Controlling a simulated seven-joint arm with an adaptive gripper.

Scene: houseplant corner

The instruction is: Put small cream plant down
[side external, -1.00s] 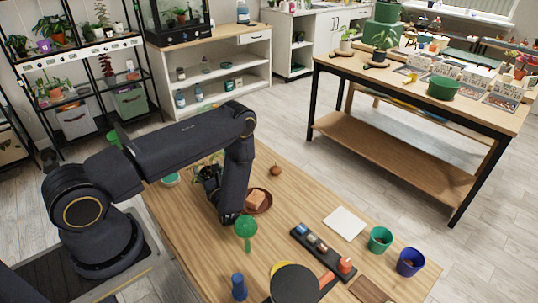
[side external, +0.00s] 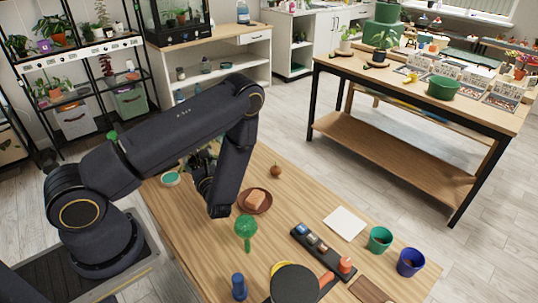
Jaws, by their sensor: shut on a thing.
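My gripper (side external: 202,178) is over the far left part of the wooden work table, partly hidden behind my own forearm. It is shut on the small cream plant, of which only some green leaves (side external: 211,150) show beside and behind the arm. The cream pot is hidden, so I cannot tell whether it touches the table.
A brown saucer (side external: 268,205) with an orange-brown block (side external: 255,198) lies right of my gripper. A green scoop-like thing (side external: 246,229), a small brown round object (side external: 276,171) and a teal-topped dish (side external: 170,178) are nearby. Green (side external: 380,240) and blue (side external: 411,262) pots stand farther right.

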